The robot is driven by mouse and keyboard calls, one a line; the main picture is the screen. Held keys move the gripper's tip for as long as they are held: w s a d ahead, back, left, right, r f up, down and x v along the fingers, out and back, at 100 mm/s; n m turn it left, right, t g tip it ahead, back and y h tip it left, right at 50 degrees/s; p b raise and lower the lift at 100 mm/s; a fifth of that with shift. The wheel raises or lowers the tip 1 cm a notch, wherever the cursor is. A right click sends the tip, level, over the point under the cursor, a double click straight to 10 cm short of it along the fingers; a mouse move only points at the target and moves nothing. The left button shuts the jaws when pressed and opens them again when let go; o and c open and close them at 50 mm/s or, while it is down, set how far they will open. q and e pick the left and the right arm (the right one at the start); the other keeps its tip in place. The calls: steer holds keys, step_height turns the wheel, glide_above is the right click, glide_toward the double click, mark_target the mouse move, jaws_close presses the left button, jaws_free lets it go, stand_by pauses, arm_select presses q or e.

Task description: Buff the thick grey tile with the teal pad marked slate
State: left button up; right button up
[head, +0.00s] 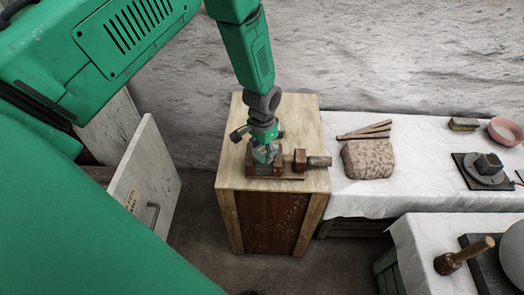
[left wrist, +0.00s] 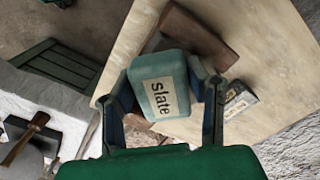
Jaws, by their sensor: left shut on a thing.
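The teal pad (left wrist: 165,92) bears a cream label reading Slate, facing the camera in the left wrist view. My left gripper (left wrist: 163,103) is shut on it, one finger on each side. In the head view the left gripper (head: 265,150) reaches down over the wooden cabinet top, and the pad is mostly covered by the fingers. A brown block or frame (head: 264,170) lies just below it; whether they touch, I cannot tell. A small grey block with a pale label (left wrist: 238,100) lies beside the right finger. I cannot make out the thick grey tile for certain. My right gripper is out of view.
A brown-headed tool (head: 300,160) lies right of the gripper on the cabinet (head: 235,180). A speckled stone (head: 368,159) and wooden sticks (head: 365,131) are on the white-covered table. An open cabinet door (head: 145,180) stands at left.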

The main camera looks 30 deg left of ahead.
arm_select(q)
steer(key=shift+d, duration=0.1)
steer(key=shift+f, duration=0.1)
steer(key=shift+a+f, duration=0.35)
steer(key=shift+f, duration=0.05)
steer(key=shift+f+b, duration=0.1)
steer(key=shift+b, duration=0.25)
steer(key=shift+d+f, duration=0.1)
steer(key=shift+d, duration=0.15)
